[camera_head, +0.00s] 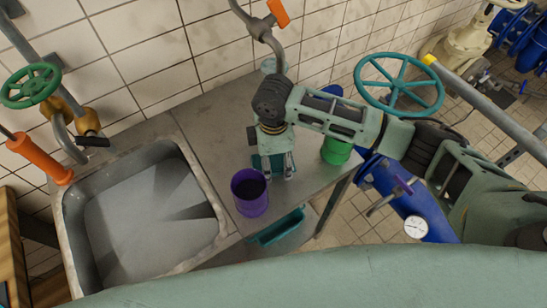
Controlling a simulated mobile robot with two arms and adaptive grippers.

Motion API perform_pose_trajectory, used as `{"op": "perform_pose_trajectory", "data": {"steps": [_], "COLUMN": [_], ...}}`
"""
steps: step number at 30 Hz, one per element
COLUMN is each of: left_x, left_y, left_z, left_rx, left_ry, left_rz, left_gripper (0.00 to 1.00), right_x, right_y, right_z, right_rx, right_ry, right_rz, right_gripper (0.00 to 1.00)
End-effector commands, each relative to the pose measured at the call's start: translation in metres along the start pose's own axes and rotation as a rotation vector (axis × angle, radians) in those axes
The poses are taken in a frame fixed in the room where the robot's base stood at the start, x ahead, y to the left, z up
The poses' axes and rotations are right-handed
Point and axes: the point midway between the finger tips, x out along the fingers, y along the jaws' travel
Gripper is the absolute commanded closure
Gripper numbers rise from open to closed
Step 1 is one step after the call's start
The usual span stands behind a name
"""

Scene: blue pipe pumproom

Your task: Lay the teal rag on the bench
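I cannot tell whether the fingertips touch the rag or the bench. My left gripper is not in view.
A purple cup (250,193) stands just in front of my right gripper. A green can (337,150) stands to its right, under my arm. The sink (210,245) is at left. Bare bench lies behind left.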

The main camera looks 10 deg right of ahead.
Motion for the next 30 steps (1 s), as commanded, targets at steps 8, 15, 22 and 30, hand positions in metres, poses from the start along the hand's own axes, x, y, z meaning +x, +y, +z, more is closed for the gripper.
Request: {"op": "perform_pose_trajectory", "data": {"steps": [8,15,22,30], "left_x": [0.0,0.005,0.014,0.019], "left_y": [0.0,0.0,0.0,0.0], "left_z": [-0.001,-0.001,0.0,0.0], "left_rx": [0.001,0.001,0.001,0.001], "left_ry": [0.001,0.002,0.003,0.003], "left_rz": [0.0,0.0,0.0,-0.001], "left_gripper": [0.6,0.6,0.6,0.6], "right_x": [-0.001,-0.025,-0.075,-0.116], "right_y": [0.0,0.002,0.002,0.001], "right_z": [0.0,-0.001,-0.001,0.0], "right_rx": [0.0,-0.001,-0.001,0.001], "right_ry": [0.0,0.003,0.003,0.001], "right_rz": [0.0,0.005,0.006,0.002], "right_gripper": [0.3,0.3,0.3,0.3]}}
